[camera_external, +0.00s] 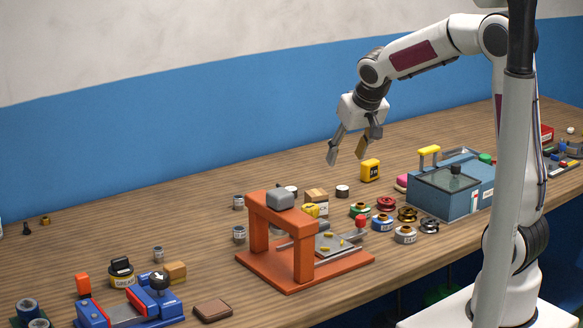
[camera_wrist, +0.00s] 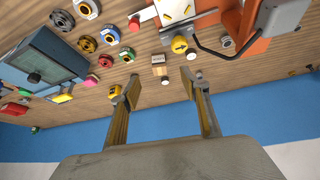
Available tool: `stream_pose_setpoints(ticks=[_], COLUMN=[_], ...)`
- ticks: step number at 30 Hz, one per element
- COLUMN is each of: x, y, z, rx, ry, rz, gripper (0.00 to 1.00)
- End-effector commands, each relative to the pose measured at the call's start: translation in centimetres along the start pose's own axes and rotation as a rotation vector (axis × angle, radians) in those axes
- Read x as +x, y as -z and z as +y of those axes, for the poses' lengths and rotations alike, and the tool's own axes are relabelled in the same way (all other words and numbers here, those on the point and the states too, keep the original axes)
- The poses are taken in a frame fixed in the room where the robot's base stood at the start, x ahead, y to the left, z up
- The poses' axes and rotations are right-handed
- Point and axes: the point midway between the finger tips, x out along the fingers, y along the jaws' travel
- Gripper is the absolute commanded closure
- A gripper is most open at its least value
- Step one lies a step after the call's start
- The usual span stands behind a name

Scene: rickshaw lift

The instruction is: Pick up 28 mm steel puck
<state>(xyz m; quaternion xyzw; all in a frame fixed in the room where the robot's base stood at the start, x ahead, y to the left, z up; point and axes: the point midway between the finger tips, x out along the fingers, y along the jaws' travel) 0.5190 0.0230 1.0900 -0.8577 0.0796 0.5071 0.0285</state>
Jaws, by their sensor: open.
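My gripper (camera_external: 347,157) is open and empty, held in the air above the back part of the bench with its fingers pointing down. In the wrist view its two fingers (camera_wrist: 160,76) are spread wide. A short round puck with a pale top and dark side (camera_external: 342,191) stands on the bench below the gripper. In the wrist view this puck (camera_wrist: 165,80) appears between the fingertips. Small grey metal cylinders (camera_external: 238,202) (camera_external: 239,234) stand to the left, near the orange press. I cannot read which piece is marked 28 mm.
A yellow block (camera_external: 370,170) and a wooden box (camera_external: 317,196) stand close to the puck. The orange press (camera_external: 304,250) is in front, and a blue case (camera_external: 450,190) and several coloured spools (camera_external: 386,204) are to the right. The bench's back left is mostly clear.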

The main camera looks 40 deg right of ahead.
Motion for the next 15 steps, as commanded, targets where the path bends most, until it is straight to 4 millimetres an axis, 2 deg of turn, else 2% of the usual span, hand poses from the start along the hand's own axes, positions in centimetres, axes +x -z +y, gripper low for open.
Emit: stream_pose_setpoints(ticks=[6, 15], x=[4.0, 9.7], y=[2.1, 4.1], z=[-2.0, -5.0], rx=[0.010, 0.024], ry=[-0.004, -0.002], rz=[0.002, 0.008], gripper=[0.54, 0.54])
